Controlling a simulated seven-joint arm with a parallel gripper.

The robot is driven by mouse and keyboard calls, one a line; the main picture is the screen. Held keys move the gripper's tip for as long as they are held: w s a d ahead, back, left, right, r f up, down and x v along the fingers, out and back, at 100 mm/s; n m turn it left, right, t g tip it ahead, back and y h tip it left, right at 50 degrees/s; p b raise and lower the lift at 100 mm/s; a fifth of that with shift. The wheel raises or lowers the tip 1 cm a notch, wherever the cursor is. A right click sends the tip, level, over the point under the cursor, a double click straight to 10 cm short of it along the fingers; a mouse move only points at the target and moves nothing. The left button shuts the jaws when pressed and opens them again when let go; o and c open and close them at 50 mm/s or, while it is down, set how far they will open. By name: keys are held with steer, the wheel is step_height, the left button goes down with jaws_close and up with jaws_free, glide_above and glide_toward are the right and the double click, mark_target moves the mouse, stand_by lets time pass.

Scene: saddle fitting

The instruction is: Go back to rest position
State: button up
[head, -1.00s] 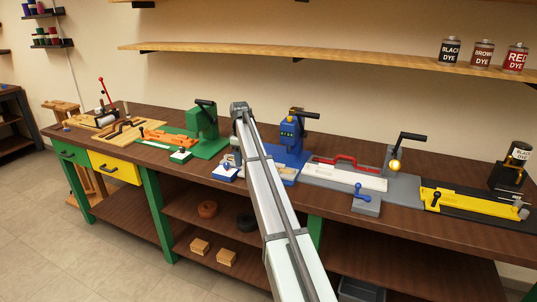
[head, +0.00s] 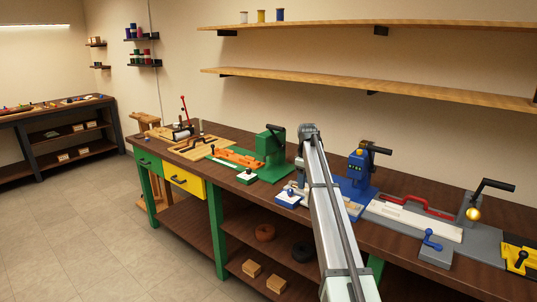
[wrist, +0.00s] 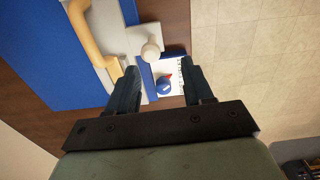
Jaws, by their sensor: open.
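My gripper (wrist: 161,84) is open, with nothing seen held between its fingers. A grey post with a pale knob (wrist: 151,52) and a tan bar (wrist: 88,35) on a blue base (wrist: 55,65) show just beyond the fingers. In the head view my arm reaches over the workbench (head: 232,200) beside the blue press (head: 357,172). The small blue block (head: 288,199) lies left of my arm. My fingers are largely hidden there.
The green press (head: 270,147) stands left of my arm. The grey fixture with a red handle (head: 425,205) and a yellow fixture (head: 518,258) stand to the right. Wall shelves (head: 370,83) run above the bench. The floor (head: 85,220) at left is clear.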

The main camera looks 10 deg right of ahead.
steer(key=w+a+f+n+t+h, duration=0.1)
steer(key=a+n, duration=0.1)
steer(key=a, duration=0.5)
steer(key=w+a+f+n+h, duration=0.1)
steer(key=a, duration=0.6)
steer(key=s+d+f+m+g, duration=0.1)
steer(key=s+f, duration=0.4)
steer(key=f, duration=0.5)
steer(key=s+f+m, duration=0.1)
steer(key=s+f, duration=0.4)
steer(key=f, duration=0.5)
steer(key=s+d+f+m+g+y, duration=0.1)
steer(key=s+d+f+m+g, duration=0.2)
steer(key=s+f, duration=1.95)
steer(key=s+f+m+g, duration=0.2)
steer(key=s+f, duration=0.4)
steer(key=s, duration=1.4)
steer(key=s+f+m+g+y, duration=0.1)
steer(key=s+f+m, duration=0.4)
steer(key=s, duration=1.6)
steer(key=shift+a+f+g, duration=0.2)
steer(key=shift+f+g, duration=0.3)
